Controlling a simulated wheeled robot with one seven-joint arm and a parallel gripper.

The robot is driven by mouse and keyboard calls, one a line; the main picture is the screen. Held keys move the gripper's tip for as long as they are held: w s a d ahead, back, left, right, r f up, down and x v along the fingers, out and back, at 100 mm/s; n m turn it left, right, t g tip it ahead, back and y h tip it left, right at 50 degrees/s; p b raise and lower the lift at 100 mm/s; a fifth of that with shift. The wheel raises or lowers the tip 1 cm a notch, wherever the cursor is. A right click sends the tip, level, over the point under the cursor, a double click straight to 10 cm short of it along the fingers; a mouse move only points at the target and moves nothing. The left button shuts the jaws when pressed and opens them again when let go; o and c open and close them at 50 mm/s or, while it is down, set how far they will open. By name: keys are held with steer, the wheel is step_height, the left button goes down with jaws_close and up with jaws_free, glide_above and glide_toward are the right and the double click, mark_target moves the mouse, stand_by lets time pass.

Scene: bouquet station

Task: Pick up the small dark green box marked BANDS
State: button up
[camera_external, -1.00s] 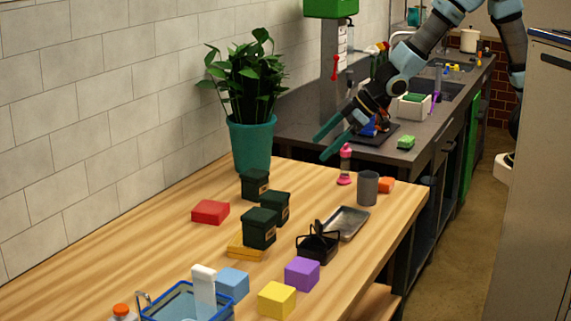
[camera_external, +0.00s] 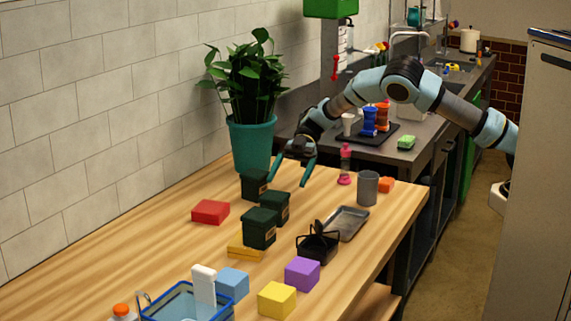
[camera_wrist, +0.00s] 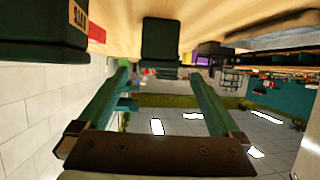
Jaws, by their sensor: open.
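Three dark green lidded boxes stand close together on the wooden table: a rear one (camera_external: 254,185), a middle one (camera_external: 275,207) and a front one (camera_external: 259,229). Their labels are too small to read in the external view, so I cannot tell which is marked BANDS. My gripper (camera_external: 291,178) is open and empty, pointing down just right of the rear box. In the wrist view, the fingers (camera_wrist: 158,76) are spread, with one dark green box (camera_wrist: 160,42) ahead between them. Another box (camera_wrist: 40,36), with a blurred pale label, is at the upper left, outside the fingers.
A potted plant (camera_external: 251,142) stands left of my gripper. A pink bottle (camera_external: 345,166), grey cup (camera_external: 367,188), metal tray (camera_external: 347,224) and black caddy (camera_external: 317,243) are to the right. A red block (camera_external: 210,212) lies left of the boxes, with bare table around it.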

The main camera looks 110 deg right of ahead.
mark_target(274, 201)
steer(key=p+x, duration=0.1)
steer(key=x, duration=0.3)
steer(key=shift+w+a, duration=0.2)
steer(key=shift+a, duration=0.05)
steer(key=p+x, duration=0.3)
steer(key=x, duration=0.1)
steer(key=shift+w+a, duration=0.3)
steer(key=shift+w, duration=0.05)
steer(key=shift+w+a+f, duration=0.1)
steer(key=shift+f, duration=0.15)
steer(key=c, duration=1.3)
steer(key=shift+r, duration=0.15)
